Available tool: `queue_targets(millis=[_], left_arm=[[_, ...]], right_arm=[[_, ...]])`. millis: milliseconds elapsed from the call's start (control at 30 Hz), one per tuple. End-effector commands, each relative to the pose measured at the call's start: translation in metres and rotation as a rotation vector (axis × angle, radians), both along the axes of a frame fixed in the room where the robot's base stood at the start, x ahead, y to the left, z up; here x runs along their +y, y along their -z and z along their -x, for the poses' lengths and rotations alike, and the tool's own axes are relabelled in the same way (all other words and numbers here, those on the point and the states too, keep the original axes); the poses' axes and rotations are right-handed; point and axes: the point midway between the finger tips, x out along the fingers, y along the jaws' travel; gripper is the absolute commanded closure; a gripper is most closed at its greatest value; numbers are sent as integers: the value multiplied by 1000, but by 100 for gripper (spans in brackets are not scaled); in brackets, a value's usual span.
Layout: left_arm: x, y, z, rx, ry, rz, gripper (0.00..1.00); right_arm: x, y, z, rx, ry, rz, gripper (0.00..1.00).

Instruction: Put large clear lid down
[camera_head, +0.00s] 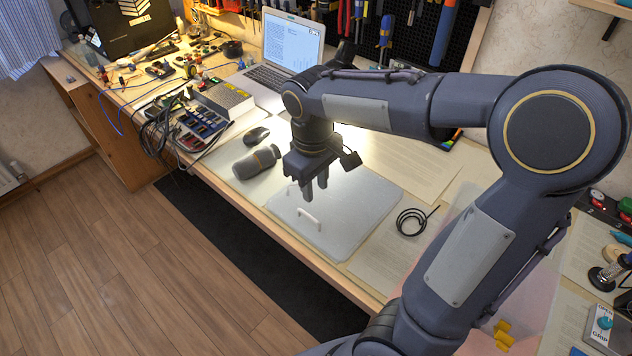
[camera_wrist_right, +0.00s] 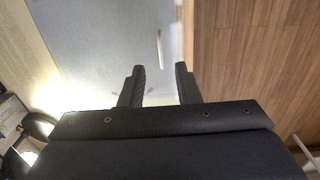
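The large clear lid (camera_head: 355,208) is a flat, pale grey, see-through panel with rounded corners. It appears to lie flat on the table near the front edge. A white bar handle (camera_head: 309,217) stands on it. My right gripper (camera_head: 315,188) is above the lid, fingers pointing down, a little behind the handle in the head view. In the right wrist view the right gripper (camera_wrist_right: 161,84) has its fingers apart with nothing between them. The handle (camera_wrist_right: 160,47) is ahead of the fingertips there, apart from them, with the lid (camera_wrist_right: 110,45) around it. My left gripper is not in view.
A coiled black cable (camera_head: 412,220) lies right of the lid. A laptop (camera_head: 290,50) and a mouse (camera_head: 256,135) are behind it. Electronics and cables (camera_head: 195,125) crowd the left. Paper sheets (camera_head: 415,155) cover the table behind and right of the lid.

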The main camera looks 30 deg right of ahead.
Motion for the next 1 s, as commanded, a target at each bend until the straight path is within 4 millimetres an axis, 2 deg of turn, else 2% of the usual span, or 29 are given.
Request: queue_targets(millis=[67, 167, 400, 500, 667, 1000], left_arm=[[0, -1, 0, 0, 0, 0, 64], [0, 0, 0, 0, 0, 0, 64], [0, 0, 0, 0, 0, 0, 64], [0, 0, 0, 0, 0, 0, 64], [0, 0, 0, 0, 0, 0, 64], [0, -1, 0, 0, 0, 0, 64]], right_arm=[[0, -5, 6, -14, 12, -19, 70], [3, -10, 27, -62, 57, -90, 70], [30, -15, 103, -266, 244, -334, 70], [42, -11, 124, -341, 313, -400, 70], [54, -5, 140, -410, 378, -454, 70], [56, -4, 143, -421, 390, -464, 70]])
